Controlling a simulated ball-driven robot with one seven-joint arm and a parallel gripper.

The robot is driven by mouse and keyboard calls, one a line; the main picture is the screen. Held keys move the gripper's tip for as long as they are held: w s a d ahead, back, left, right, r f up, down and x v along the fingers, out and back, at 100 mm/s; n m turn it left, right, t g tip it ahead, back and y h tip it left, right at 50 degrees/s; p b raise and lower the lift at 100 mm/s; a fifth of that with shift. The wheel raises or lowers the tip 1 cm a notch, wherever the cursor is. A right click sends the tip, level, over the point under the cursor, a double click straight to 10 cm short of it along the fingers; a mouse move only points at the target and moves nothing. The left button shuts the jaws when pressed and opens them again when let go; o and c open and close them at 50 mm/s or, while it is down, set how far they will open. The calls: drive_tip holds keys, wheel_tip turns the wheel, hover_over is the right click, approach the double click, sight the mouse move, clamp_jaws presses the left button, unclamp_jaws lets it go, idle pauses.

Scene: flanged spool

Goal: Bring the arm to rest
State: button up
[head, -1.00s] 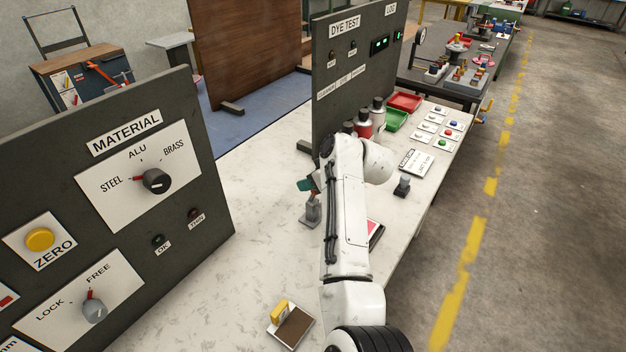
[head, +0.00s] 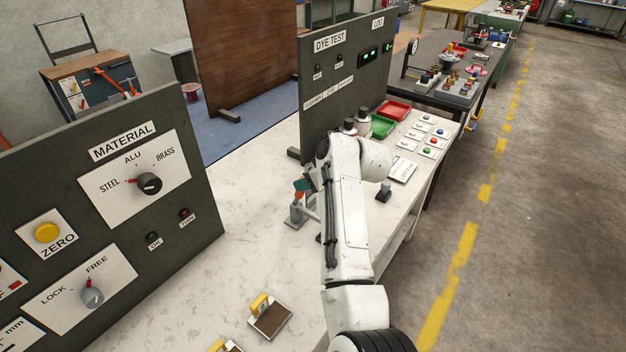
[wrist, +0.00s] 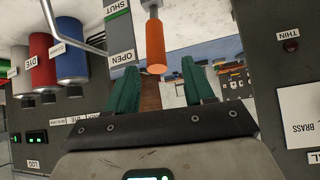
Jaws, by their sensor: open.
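My white arm (head: 347,210) reaches out over the light bench. My gripper (wrist: 160,85) has two green fingers, spread apart with nothing held between them. An orange cylindrical handle (wrist: 155,48) hangs into the space between the fingertips in the wrist view. I cannot tell whether it touches either finger. Labels SHUT and OPEN (wrist: 121,59) sit beside it. The arm hides part of the bench behind it.
Bottles (wrist: 40,62) stand to one side in the wrist view. The dark MATERIAL panel (head: 75,165) is at left, the DYE TEST panel (head: 318,125) behind. Red (head: 393,108) and green trays lie beyond the arm. A brown-topped block (head: 271,320) is at the front. The bench's left-middle is clear.

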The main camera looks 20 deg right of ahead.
idle(0.4)
drive_tip(key=s+d+f+m+g+h+b, duration=0.1)
drive_tip(key=s+d+f, duration=0.35)
drive_tip(key=s, duration=0.35)
drive_tip(key=s+d+f+m+g+h, duration=0.1)
drive_tip(key=s+d+f+h, duration=0.15)
drive_tip(key=s+f, duration=0.4)
drive_tip(key=s+d+f+m+g+b, duration=0.15)
drive_tip(key=s+d+f, duration=0.3)
drive_tip(key=s, duration=0.45)
drive_tip(key=s+a+f+m+g, duration=0.1)
drive_tip(key=s+g, duration=0.1)
drive_tip(key=s, duration=1.1)
drive_tip(key=s+a+f+m+g, duration=0.1)
drive_tip(key=s+f+g, duration=0.1)
drive_tip(key=s, duration=1.1)
drive_tip(key=shift+s+h, duration=0.3)
drive_tip(key=shift+h, duration=0.15)
